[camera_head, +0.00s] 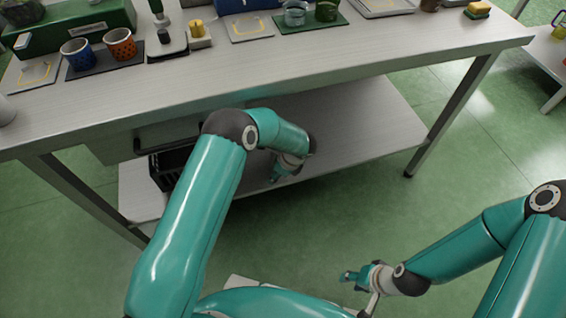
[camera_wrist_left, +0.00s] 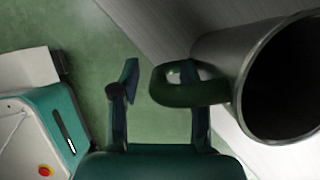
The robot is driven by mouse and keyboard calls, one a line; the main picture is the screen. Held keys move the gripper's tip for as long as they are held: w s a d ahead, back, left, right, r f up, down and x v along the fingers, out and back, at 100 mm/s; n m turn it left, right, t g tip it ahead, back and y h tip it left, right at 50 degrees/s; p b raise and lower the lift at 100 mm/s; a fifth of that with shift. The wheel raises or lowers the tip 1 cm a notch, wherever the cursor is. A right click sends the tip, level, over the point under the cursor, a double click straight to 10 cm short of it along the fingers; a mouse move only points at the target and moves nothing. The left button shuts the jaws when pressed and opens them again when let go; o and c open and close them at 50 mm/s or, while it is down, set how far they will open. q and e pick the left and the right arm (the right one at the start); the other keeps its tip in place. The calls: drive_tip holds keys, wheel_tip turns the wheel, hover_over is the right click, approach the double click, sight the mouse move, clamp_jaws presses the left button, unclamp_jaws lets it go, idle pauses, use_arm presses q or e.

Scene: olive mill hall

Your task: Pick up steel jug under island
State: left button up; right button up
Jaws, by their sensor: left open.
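The steel jug (camera_wrist_left: 225,58) shows large at the right of the left wrist view, its dark round mouth facing the camera and its handle (camera_wrist_left: 190,95) pointing left. My left gripper (camera_wrist_left: 158,85) is open, with the handle's outer end between its fingers. The right-hand finger overlaps the handle in the picture; I cannot tell if they touch. In the head view my left gripper (camera_head: 277,177) is low under the island (camera_head: 300,80), over the lower shelf, and I cannot make out the jug there. My right gripper (camera_head: 357,278) hangs over the floor, apart from the island; its jaw is unclear.
The lower shelf (camera_head: 350,130) is bare on its right part. A black crate (camera_head: 166,168) sits at its left. Island legs (camera_head: 455,112) stand at the sides. Cups, trays and a green box crowd the top's back. Green floor (camera_head: 420,210) is open in front and right.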

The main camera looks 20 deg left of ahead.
use_arm(q)
drive_tip(key=shift+a+f, duration=0.1)
drive_tip(key=shift+f, duration=0.2)
clamp_jaws()
drive_tip(key=shift+w+r, duration=0.1)
drive_tip(key=shift+r, duration=0.2)
idle(0.3)
